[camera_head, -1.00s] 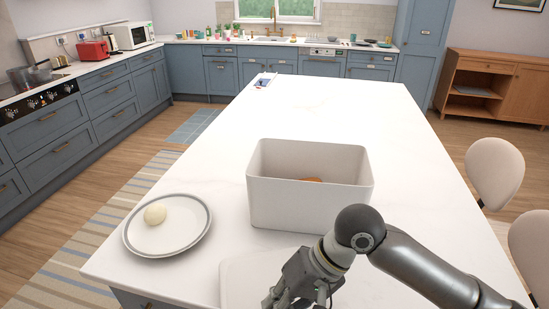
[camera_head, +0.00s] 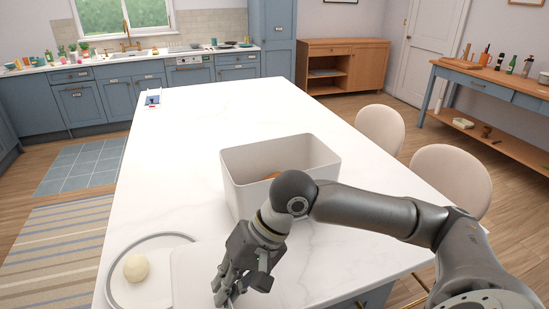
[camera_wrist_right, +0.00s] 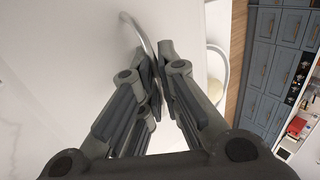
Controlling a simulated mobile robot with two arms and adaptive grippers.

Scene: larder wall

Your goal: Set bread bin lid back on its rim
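The bread bin (camera_head: 240,190) is a white, open-topped box on the island, with something orange-brown (camera_head: 272,175) partly visible inside. The lid (camera_head: 192,272) is a flat white panel in front of the bin, to its left in the head view. My right gripper (camera_head: 228,288) is at the lid. In the right wrist view its fingers (camera_wrist_right: 158,80) are closed together on the lid's thin curved metal handle (camera_wrist_right: 137,27). Whether the lid touches the worktop is hard to tell. My left gripper is not in view.
A grey-rimmed plate (camera_head: 117,257) with a pale round item (camera_head: 136,268) sits left of the lid, whose edge overlaps its rim in view.

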